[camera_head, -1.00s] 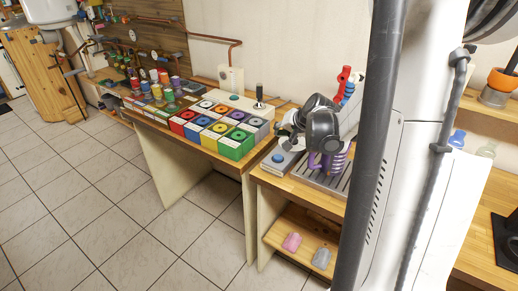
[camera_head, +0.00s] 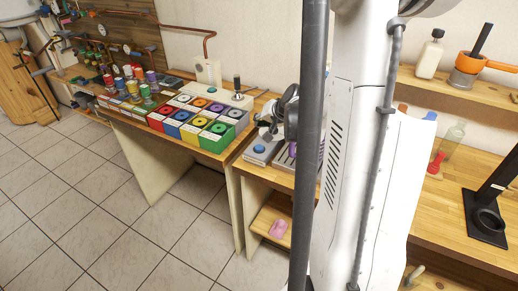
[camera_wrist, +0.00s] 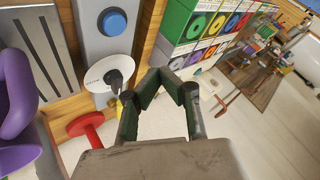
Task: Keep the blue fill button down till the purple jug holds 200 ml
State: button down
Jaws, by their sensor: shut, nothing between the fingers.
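The blue fill button (camera_head: 259,148) sits on a grey box at the bench's left end; it also shows in the wrist view (camera_wrist: 113,22), unobstructed. The purple jug (camera_head: 292,150) is mostly hidden behind my column; in the wrist view its body and handle (camera_wrist: 15,105) are cut by the left edge, beside the slotted drip tray (camera_wrist: 38,55). My gripper (camera_wrist: 162,76) is shut and empty, to the right of and below the button in the wrist view, apart from it. The jug's liquid level cannot be seen.
A white disc with a black knob (camera_wrist: 108,74) and a red round handle (camera_wrist: 85,124) lie between gripper and jug in the wrist view. Coloured boxes (camera_head: 213,135) stand on the neighbouring bench. A shelf (camera_head: 455,90) and black stand (camera_head: 488,215) are at right.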

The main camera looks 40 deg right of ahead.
jog(key=b, duration=0.4)
send_over(260, 148)
notch_tip(260, 148, down, 6)
jog(key=shift+w+f, duration=0.1)
jog(key=shift+f, duration=0.15)
jog(key=shift+f+b, duration=0.65)
jog(key=shift+f, duration=0.1)
dwell(0.5)
jog(key=shift+f+b, duration=0.3)
jog(key=shift+b, duration=0.25)
jog(key=shift+f+b, duration=0.4)
jog(key=shift+b, duration=0.05)
dwell(4.8)
